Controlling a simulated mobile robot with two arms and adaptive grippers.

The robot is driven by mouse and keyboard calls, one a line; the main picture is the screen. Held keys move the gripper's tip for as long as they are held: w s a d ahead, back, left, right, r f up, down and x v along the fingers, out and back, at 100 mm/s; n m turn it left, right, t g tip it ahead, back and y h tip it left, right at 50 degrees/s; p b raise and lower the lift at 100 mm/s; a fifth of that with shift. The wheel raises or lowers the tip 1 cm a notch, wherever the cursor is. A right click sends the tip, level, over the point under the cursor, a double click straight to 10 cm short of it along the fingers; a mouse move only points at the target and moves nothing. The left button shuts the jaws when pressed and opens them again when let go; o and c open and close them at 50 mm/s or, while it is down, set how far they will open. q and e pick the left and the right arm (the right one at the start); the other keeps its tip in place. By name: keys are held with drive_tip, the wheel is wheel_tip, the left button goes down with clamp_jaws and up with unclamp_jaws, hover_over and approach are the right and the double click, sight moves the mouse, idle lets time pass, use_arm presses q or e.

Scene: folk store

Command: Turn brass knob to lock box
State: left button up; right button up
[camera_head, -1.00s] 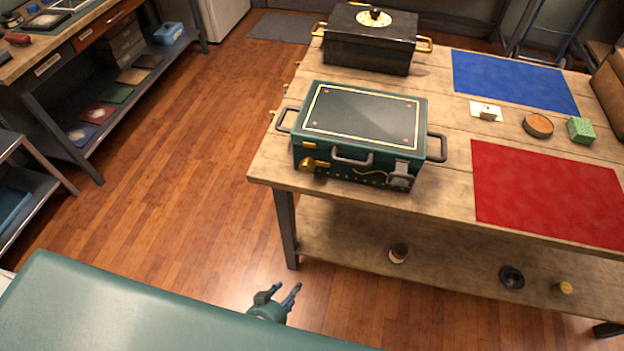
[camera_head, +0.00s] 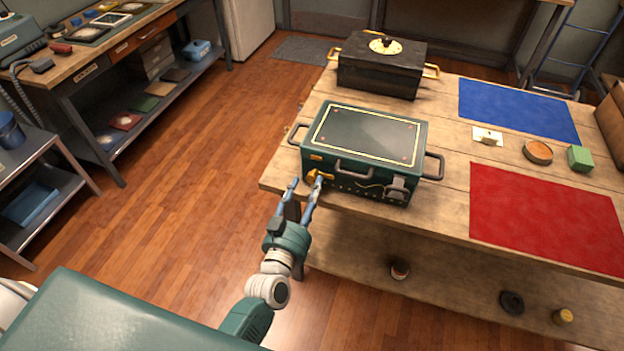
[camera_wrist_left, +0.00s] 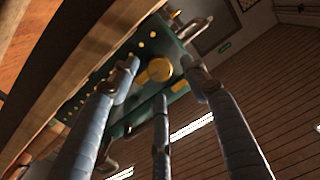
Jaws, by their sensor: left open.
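The green box (camera_head: 365,140) with a dark, yellow-lined lid sits shut on the wooden table. Its brass knob (camera_head: 319,175) is on the left part of the front face, and a grey latch (camera_head: 397,188) is on the right part. My left gripper (camera_head: 306,185) is open in front of the knob, its fingers pointing at the box front. In the left wrist view the brass knob (camera_wrist_left: 159,69) shows between the spread fingers (camera_wrist_left: 160,80). I cannot tell whether any finger touches it. My right gripper is not in view.
A black box (camera_head: 380,68) with brass handles stands behind on the wooden table (camera_head: 450,180). A red mat (camera_head: 545,217), a blue mat (camera_head: 518,108), a round tin (camera_head: 538,152) and a small green box (camera_head: 580,158) lie to the right. The floor left of the table is clear.

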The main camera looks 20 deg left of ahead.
sight(312, 181)
use_arm(q)
drive_tip(key=shift+w, duration=1.7)
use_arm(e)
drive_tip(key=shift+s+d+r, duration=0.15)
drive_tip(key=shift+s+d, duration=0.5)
use_arm(q)
drive_tip(key=c, duration=1.2)
drive_tip(key=shift+o, duration=0.2)
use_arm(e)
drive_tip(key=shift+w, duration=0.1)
